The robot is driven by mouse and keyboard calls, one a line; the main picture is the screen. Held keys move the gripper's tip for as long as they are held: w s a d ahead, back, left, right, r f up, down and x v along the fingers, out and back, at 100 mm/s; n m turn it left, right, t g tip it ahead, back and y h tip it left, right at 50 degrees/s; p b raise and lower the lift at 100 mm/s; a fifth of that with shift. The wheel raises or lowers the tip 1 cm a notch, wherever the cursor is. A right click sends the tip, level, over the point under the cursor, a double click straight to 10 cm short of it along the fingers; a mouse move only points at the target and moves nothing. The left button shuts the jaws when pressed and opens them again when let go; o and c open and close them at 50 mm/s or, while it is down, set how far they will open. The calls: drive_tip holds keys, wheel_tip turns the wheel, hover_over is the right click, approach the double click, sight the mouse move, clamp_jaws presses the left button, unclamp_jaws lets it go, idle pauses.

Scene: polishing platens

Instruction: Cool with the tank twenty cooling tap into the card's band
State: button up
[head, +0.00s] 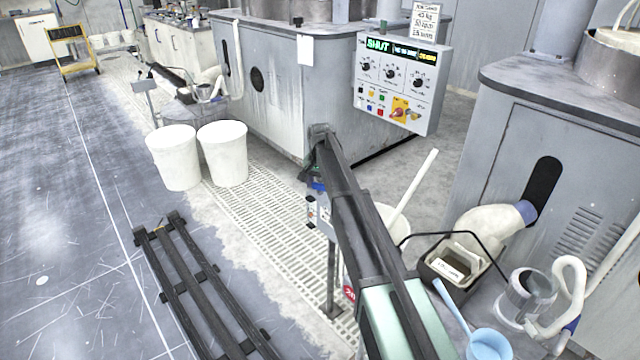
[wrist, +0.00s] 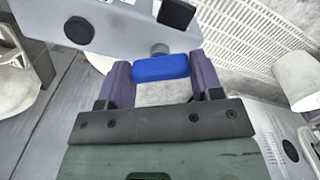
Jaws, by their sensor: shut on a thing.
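In the wrist view my gripper (wrist: 160,74) has its two purple fingers on either side of a blue handle (wrist: 160,68), shut on it. In the head view my gripper (head: 311,177) is at the far end of my arm, above a small post-mounted plate (head: 318,213); a bit of blue shows there. A control panel (head: 400,82) reads SHUT in green; its other display text is too small to read surely. A white printed card (head: 425,21) stands above it.
Two white buckets (head: 222,153) stand left of the post by a floor grating (head: 265,235). A dark slatted rack (head: 190,285) lies on the floor at front left. A labelled tub (head: 455,262), a grey jug (head: 526,297) and a blue ladle (head: 488,345) are at right.

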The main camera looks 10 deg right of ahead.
sight(320, 184)
drive_tip(key=shift+n, duration=1.6)
drive_tip(key=o, duration=0.9)
wheel_tip(320, 184, up, 11)
drive_tip(key=p, duration=1)
drive_tip(key=shift+f+p, duration=0.15)
drive_tip(key=shift+p, duration=0.25)
drive_tip(key=s+n, duration=0.3)
drive_tip(key=s, duration=3.5)
drive_tip(key=r+p, duration=1)
drive_tip(key=s+r+p, duration=0.1)
drive_tip(key=r+p, duration=0.4)
drive_tip(key=shift+r+p, duration=0.4)
